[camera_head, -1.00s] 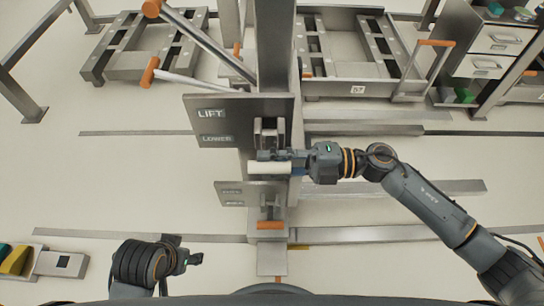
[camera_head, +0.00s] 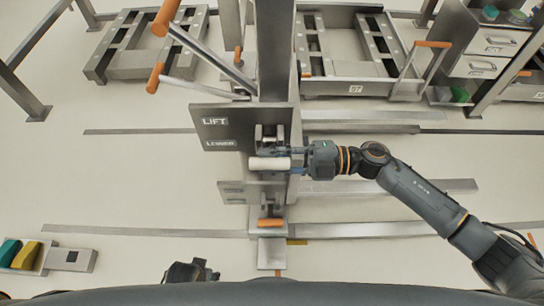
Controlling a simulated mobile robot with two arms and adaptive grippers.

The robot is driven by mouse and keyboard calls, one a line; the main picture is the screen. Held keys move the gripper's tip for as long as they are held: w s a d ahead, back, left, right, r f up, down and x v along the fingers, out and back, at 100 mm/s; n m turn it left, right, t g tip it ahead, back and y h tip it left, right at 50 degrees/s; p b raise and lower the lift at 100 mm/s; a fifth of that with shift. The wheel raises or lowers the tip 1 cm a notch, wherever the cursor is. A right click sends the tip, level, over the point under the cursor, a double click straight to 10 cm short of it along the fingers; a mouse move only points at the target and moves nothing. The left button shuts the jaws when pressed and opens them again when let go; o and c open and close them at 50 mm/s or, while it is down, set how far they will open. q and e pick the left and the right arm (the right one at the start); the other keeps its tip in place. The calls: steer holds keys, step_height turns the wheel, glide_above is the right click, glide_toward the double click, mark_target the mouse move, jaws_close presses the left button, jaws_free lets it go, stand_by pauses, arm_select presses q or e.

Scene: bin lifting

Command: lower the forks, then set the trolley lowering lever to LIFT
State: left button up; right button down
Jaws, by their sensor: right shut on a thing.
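The trolley's metal mast carries a dark plate (camera_head: 225,128) with the words LIFT above and LOWER below. A lever with a white cylindrical handle (camera_head: 268,164) sticks out beside the plate, level with a spot a little below the word LOWER. My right gripper (camera_head: 285,160) is shut on this handle, coming in from the right. My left gripper (camera_head: 200,271) is low in the picture, left of the mast and apart from the trolley; its jaws are too small and dark to judge. The forks cannot be made out clearly.
Orange-ended bars (camera_head: 160,75) reach out left of the mast. Metal pallet frames (camera_head: 140,45) stand behind on both sides. A drawer cabinet (camera_head: 485,55) is at the back right.

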steer(key=shift+w+r, duration=0.1)
stand_by(0.3)
steer(key=c, duration=1.1)
jaws_free()
steer(key=shift+d, duration=0.15)
steer(key=d, duration=1.1)
steer(key=shift+d, duration=0.4)
